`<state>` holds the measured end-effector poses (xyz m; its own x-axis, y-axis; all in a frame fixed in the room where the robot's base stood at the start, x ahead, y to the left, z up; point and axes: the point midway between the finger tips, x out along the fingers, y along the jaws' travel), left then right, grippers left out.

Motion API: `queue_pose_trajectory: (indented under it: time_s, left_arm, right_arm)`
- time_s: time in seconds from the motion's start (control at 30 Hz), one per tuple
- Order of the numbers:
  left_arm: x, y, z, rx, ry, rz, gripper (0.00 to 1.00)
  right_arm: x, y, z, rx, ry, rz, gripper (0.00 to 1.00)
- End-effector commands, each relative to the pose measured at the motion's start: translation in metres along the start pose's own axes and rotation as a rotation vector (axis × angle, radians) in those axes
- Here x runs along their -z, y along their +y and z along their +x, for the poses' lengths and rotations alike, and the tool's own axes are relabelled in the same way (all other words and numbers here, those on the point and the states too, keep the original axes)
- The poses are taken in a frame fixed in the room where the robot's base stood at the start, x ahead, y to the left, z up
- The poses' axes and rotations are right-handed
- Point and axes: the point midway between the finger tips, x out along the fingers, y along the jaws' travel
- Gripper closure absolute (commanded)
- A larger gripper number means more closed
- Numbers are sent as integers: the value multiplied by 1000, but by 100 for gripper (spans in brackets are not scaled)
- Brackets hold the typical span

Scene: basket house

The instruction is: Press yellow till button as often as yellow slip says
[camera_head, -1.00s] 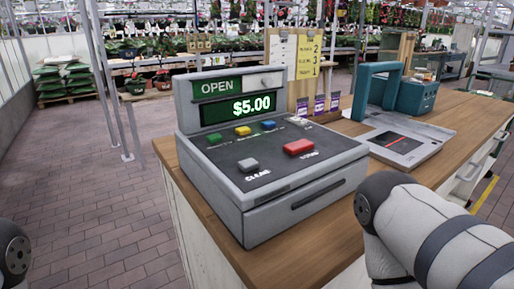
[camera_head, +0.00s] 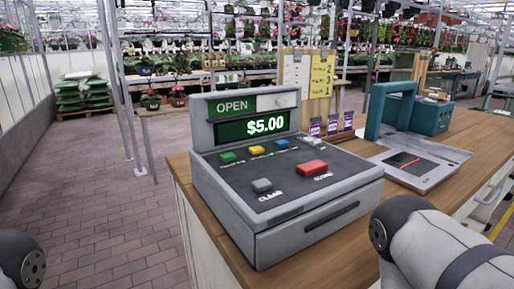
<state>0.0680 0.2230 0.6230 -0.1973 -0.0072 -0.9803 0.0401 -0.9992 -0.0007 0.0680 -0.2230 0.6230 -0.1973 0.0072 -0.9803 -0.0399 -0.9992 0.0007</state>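The grey till (camera_head: 285,190) stands on the wooden counter. Its sign reads OPEN and its display (camera_head: 252,126) reads $5.00. The yellow button (camera_head: 255,150) sits in the back row between a green button (camera_head: 228,157) and a blue button (camera_head: 282,144). In front are a grey button (camera_head: 262,186) labelled CLEAR and a large red button (camera_head: 312,167) whose label looks like DONE. The yellow slip (camera_head: 321,75) on the board behind shows three lines ending in 2, 3 and 1; their words are too small to read surely. Neither gripper shows; only my arm links appear at the bottom corners.
A white sheet (camera_head: 295,72) hangs left of the slip. The wooden counter (camera_head: 345,262) is clear before the till.

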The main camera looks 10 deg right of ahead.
Motion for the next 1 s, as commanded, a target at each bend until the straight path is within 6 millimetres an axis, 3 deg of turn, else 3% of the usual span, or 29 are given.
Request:
queue_pose_trajectory:
  time_s: [0.03, 0.2, 1.0]
  left_arm:
    - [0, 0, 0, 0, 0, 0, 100]
    - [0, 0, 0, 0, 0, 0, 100]
    - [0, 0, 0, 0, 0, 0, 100]
  right_arm:
    - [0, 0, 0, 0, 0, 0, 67]
    - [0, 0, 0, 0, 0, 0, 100]
    - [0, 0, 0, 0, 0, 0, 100]
